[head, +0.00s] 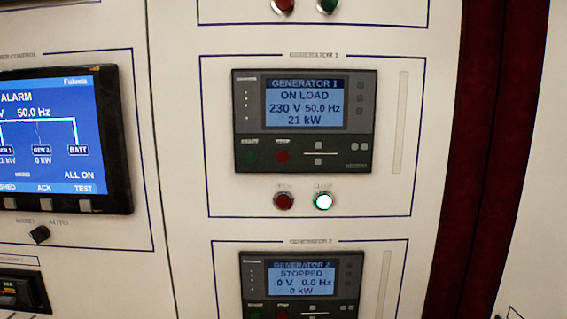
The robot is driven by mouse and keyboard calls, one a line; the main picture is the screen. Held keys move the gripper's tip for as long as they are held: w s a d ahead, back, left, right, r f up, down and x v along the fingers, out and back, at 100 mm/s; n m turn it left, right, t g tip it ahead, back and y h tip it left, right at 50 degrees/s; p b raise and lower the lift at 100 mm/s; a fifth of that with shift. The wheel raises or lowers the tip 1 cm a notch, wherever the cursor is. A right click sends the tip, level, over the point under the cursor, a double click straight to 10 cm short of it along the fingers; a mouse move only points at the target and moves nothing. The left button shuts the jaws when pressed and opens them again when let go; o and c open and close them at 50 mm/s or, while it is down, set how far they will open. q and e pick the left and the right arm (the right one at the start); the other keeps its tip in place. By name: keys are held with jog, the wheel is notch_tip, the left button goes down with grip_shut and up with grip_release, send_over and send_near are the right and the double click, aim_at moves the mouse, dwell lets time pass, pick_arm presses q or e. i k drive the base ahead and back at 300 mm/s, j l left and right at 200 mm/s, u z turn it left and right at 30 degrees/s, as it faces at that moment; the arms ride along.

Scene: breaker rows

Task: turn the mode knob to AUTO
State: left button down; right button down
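The mode knob (39,235) is a small black knob on the cream panel at the lower left of the head view, below the alarm screen. The label HAND is at its upper left and AUTO at its upper right. The knob is too small to tell for certain which way it points. The blue alarm screen (55,140) above it shows a small word that looks like HAND, with ALL ON at the right. Neither of my grippers is in view.
The Generator 1 controller (305,121) reads ON LOAD. The Generator 2 controller (300,285) reads STOPPED. A breaker (22,292) sits below the knob. The space before the panels looks clear.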

aim_at(41, 233)
jog(key=u, duration=1.3)
